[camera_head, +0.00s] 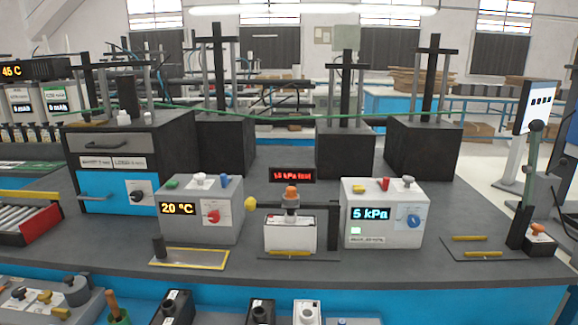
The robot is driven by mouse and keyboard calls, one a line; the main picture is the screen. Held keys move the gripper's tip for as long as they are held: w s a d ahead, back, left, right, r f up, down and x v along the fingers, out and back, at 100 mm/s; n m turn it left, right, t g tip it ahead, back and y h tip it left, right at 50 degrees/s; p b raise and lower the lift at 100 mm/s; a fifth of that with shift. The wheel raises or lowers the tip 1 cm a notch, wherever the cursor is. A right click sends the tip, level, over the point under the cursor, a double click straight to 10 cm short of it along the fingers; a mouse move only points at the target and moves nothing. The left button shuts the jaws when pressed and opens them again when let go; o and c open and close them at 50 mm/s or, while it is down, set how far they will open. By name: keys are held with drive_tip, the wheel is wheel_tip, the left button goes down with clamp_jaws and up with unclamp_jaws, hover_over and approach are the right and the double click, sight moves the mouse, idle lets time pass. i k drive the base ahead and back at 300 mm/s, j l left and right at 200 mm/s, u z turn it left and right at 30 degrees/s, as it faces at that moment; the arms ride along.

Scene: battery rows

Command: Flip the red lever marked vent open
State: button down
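A grey box with a "5 kPa" display (370,214) stands right of centre on the dark bench. A small upright red lever (385,184) sits on its top, between a yellowish-grey knob on the left and a grey knob on the right. A blue dial (414,222) is on its front. No vent marking is legible. Another grey box, with a "20 °C" display (178,209), stands to the left and has a red knob (213,216) on its front. My gripper is not in view.
Between the boxes stands a white battery (290,236) under an orange-topped fixture (291,193). A black-handled lever stand (528,190) is at the right. Black press towers (424,145) stand behind.

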sight(384, 182)
drive_tip(key=i+l+u, duration=0.15)
drive_tip(key=l+u, duration=0.2)
drive_tip(key=l, duration=0.6)
drive_tip(key=l+u, duration=0.35)
drive_tip(key=l, duration=0.55)
drive_tip(key=k+l+u, duration=0.1)
drive_tip(key=l+u, duration=0.2)
drive_tip(key=l, duration=0.65)
